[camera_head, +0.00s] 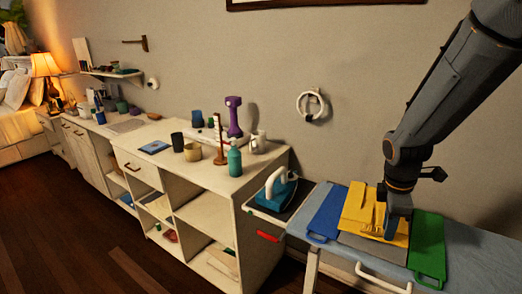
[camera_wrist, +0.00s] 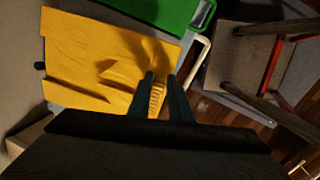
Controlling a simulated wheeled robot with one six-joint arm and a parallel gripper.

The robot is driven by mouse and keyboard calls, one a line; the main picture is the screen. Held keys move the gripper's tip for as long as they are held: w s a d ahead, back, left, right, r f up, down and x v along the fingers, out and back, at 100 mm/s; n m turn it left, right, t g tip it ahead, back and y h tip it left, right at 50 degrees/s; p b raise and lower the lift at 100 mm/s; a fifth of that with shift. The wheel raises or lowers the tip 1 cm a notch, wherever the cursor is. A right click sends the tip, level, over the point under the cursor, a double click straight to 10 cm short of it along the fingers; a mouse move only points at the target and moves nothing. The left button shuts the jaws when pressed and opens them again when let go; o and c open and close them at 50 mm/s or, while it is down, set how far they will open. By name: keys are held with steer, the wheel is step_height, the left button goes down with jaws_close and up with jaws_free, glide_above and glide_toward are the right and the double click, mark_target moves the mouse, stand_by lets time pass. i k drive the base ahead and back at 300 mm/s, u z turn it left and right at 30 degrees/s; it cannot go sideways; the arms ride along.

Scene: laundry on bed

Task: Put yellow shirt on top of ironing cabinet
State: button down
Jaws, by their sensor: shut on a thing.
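The yellow shirt (camera_head: 369,212) is a flat folded piece above or on the ironing board (camera_head: 468,246), between a blue folded piece (camera_head: 327,212) and a green one (camera_head: 428,248). I cannot tell whether it is lifted off the board. My gripper (camera_head: 396,214) points down at its right part. In the wrist view my gripper (camera_wrist: 161,82) is shut on the edge of the yellow shirt (camera_wrist: 90,62), which is creased near the fingertips. A white cabinet (camera_head: 222,184) with open shelves stands left of the board; I cannot tell for certain whether it is the ironing cabinet.
A teal iron (camera_head: 273,190) sits on a dark tray beside the white cabinet. The cabinet top carries a green bottle (camera_head: 235,160), a purple dumbbell (camera_head: 234,118) and cups. Its front left top is fairly clear. The wood floor (camera_head: 110,255) is open at left.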

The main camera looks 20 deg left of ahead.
mark_target(153, 133)
steer(key=k, duration=0.6)
steer(key=u, duration=0.75)
steer(key=i, duration=0.7)
steer(key=u, duration=1.5)
steer(key=i, duration=1.25)
steer(key=u, duration=0.45)
steer(key=i, duration=1.5)
steer(key=z, duration=0.75)
steer(key=i, duration=1.15)
steer(key=z, duration=1.35)
steer(key=i, duration=0.5)
steer(key=z, duration=0.85)
